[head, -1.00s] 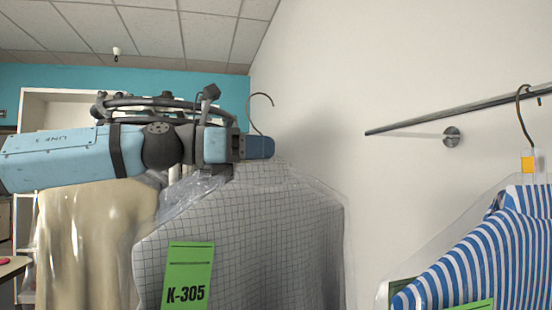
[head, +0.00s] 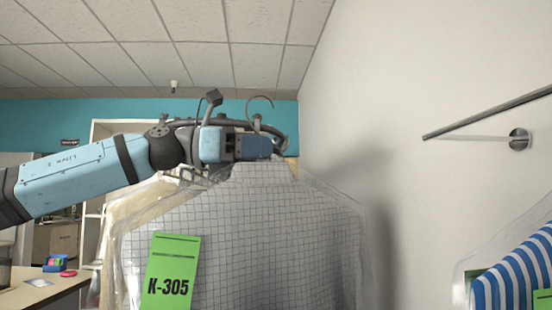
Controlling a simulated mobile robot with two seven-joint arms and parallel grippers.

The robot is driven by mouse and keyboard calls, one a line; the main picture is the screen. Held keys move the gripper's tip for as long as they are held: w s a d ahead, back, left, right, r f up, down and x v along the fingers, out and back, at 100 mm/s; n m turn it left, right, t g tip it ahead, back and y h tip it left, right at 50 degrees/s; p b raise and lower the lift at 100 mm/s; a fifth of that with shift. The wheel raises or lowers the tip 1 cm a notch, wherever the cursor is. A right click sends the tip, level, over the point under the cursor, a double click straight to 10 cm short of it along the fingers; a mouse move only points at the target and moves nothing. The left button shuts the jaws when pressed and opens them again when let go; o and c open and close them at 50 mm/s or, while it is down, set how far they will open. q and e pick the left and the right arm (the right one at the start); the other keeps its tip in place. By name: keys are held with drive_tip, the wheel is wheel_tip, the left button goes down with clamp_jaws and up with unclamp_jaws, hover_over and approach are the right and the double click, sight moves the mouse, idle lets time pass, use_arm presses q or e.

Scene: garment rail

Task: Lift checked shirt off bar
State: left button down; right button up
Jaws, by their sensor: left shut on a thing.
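The checked shirt (head: 250,225) is grey with a dark grid, inside a clear plastic cover with a green K-305 tag (head: 171,272). My left gripper (head: 258,147) is shut at the top of the shirt, by the hanger neck. The hanger's hook (head: 262,106) rises above the gripper and is empty. The shirt hangs from the gripper, well to the left of the bar (head: 490,112) and apart from it. My right gripper is out of view.
A blue and white striped shirt (head: 515,270) in plastic is at the lower right. A beige garment (head: 118,225) in plastic shows behind the checked shirt. A counter (head: 50,292) with small items stands at the lower left. The wall between shirt and bar is clear.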

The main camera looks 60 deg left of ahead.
use_arm(q)
drive_tip(key=b+v, duration=0.4)
drive_tip(key=v, duration=0.6)
